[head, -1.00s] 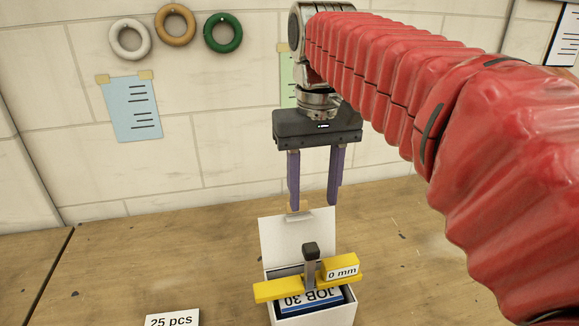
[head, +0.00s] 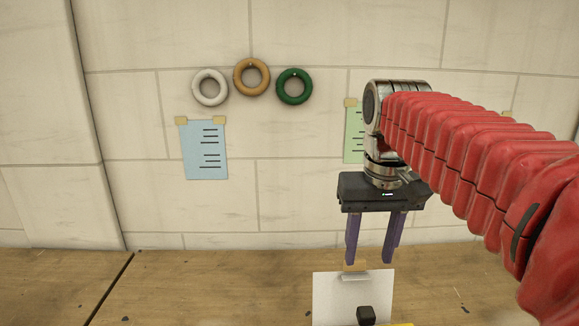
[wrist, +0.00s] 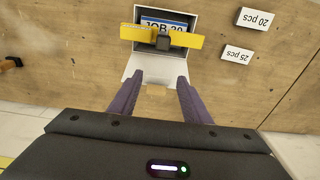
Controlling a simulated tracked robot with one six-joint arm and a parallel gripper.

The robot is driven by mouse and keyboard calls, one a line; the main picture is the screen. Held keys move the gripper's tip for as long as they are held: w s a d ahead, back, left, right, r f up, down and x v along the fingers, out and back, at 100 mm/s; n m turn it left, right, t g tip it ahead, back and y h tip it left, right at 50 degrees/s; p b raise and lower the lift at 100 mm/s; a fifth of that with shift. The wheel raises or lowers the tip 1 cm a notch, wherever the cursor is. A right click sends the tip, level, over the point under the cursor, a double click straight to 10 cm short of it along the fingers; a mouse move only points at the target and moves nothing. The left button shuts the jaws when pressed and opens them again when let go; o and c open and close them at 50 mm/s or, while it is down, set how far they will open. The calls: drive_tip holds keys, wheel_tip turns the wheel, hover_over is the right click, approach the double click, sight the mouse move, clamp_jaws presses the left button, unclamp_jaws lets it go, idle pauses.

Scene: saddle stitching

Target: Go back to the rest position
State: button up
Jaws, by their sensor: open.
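My gripper (head: 371,262) hangs from my red-sleeved arm with its two purple fingers pointing down, apart and with nothing between them. It is above and behind the open white box (head: 335,299), whose raised lid shows at the bottom of the head view. In the wrist view my gripper (wrist: 155,94) is also open and empty, with the fingers reaching toward the lid. The box (wrist: 129,47) holds a blue-and-white JOB card (wrist: 150,22), and a yellow bar gauge (wrist: 185,39) with a dark knob lies across it.
Labels reading 20 pcs (wrist: 255,18) and 25 pcs (wrist: 237,54) lie on the wooden bench (head: 200,290) beside the box. White, tan and green rings (head: 294,86) and a blue note (head: 204,150) are on the wall behind.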

drive_tip(key=s+f, duration=0.1)
drive_tip(key=f, duration=0.1)
drive_tip(key=s+f+t, duration=0.1)
drive_tip(key=f, duration=0.2)
drive_tip(key=s+f+t, duration=0.1)
drive_tip(key=f, duration=0.1)
drive_tip(key=shift+s+f, duration=0.25)
drive_tip(key=shift+f, duration=0.05)
drive_tip(key=s+f+t, duration=0.2)
drive_tip(key=s+f, duration=0.4)
drive_tip(key=s, duration=0.3)
drive_tip(key=shift+s+f, duration=0.3)
drive_tip(key=shift+f, duration=0.05)
drive_tip(key=shift+c, duration=0.5)
